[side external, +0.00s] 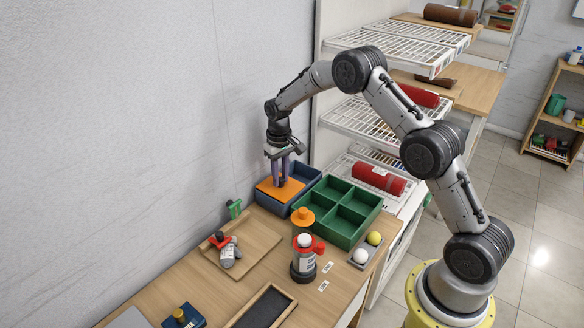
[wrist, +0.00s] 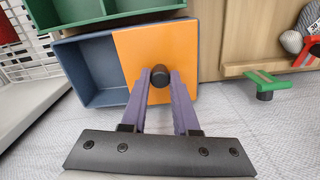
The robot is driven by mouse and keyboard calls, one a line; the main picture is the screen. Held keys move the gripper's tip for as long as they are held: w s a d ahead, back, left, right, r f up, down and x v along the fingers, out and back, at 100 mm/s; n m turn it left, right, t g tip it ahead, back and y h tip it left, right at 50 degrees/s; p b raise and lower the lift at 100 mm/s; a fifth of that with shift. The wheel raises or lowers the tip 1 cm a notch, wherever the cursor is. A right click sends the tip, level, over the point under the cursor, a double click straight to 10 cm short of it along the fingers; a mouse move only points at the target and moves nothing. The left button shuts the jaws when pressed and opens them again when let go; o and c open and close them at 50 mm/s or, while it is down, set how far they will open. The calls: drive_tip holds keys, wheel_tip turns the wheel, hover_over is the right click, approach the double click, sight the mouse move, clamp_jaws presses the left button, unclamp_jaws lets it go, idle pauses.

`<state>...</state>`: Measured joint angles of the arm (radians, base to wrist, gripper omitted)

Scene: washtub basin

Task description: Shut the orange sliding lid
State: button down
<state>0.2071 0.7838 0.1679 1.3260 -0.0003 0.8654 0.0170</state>
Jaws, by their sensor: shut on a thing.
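The orange sliding lid (side external: 267,194) lies on a blue box (side external: 309,185) against the wall. In the wrist view the lid (wrist: 150,44) covers the right part of the box, and the left part of the blue box (wrist: 92,68) is open and looks empty. A dark round knob (wrist: 160,75) stands on the lid. My gripper (wrist: 160,82) has its purple fingers on either side of this knob and is shut on it. In the side external view my gripper (side external: 281,180) points down over the lid.
A green divided tray (side external: 337,208) stands right beside the box. White wire shelves (side external: 365,125) rise behind.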

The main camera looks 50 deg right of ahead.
drive_tip(key=shift+a+r, duration=0.1)
drive_tip(key=shift+a, duration=0.4)
drive_tip(key=c, duration=0.7)
unclamp_jaws()
drive_tip(key=shift+o, duration=0.2)
wheel_tip(320, 180, up, 14)
